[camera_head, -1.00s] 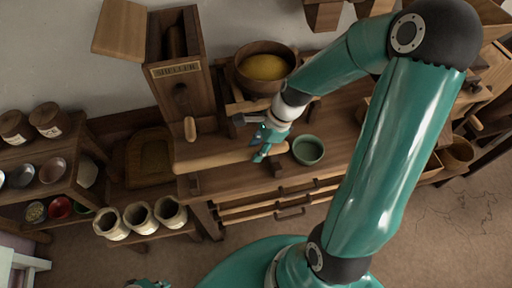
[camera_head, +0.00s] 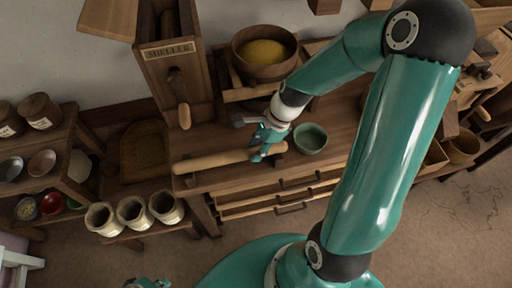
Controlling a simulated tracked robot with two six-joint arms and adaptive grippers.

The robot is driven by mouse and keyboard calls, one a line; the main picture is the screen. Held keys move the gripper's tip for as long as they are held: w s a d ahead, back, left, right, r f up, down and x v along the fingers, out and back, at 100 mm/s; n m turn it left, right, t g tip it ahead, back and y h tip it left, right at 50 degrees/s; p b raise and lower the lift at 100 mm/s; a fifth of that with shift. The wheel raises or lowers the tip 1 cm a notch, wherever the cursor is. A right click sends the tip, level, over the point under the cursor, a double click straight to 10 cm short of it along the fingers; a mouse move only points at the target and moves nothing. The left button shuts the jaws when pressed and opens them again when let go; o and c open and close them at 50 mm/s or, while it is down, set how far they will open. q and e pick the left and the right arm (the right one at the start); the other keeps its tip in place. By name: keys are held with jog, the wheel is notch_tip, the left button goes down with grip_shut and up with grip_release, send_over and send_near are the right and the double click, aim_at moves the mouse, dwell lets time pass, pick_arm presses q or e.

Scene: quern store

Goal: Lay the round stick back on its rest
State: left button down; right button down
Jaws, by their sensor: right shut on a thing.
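The round stick (camera_head: 215,161) is a long pale wooden roller lying almost level across the front of the wooden bench (camera_head: 240,178). My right gripper (camera_head: 263,148) is shut on it near its right end. Small dark wooden blocks, seemingly the rest, show just under the stick, one near its left end (camera_head: 190,181) and one near its right end (camera_head: 279,159). The stick overlaps both blocks in the picture; I cannot tell whether it touches them. My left gripper (camera_head: 148,283) is only partly in view at the bottom edge, away from the bench, and its jaws cannot be made out.
A green bowl (camera_head: 310,138) stands just right of the stick's right end. Behind are the wooden sheller (camera_head: 172,75) with its handle and a bowl of yellow grain (camera_head: 264,52). Several pale sacks (camera_head: 133,212) stand at the left. Drawers (camera_head: 280,194) lie below the bench top.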

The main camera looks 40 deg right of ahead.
jog(key=c, duration=0.7)
grip_release()
jog(key=v, duration=1.2)
jog(key=s+a+f+n+g+p, duration=0.2)
jog(key=s+a+f+n+g, duration=0.15)
jog(key=a+f+n, duration=0.55)
jog(key=s+a+f+n+g+p, duration=0.2)
jog(key=s+a+f+n+g, duration=0.15)
jog(key=a+f, duration=0.95)
jog(key=w+f+n+t, duration=0.1)
jog(key=n, duration=0.2)
jog(key=w+f+n+t, duration=0.1)
jog(key=w+n+t, duration=0.1)
jog(key=n, duration=0.1)
jog(key=w+f+n+t, duration=0.1)
jog(key=n+t, duration=0.1)
jog(key=n, duration=0.1)
jog(key=shift+w+f+n, duration=0.15)
jog(key=shift+w+n, duration=0.05)
jog(key=shift+n, duration=0.15)
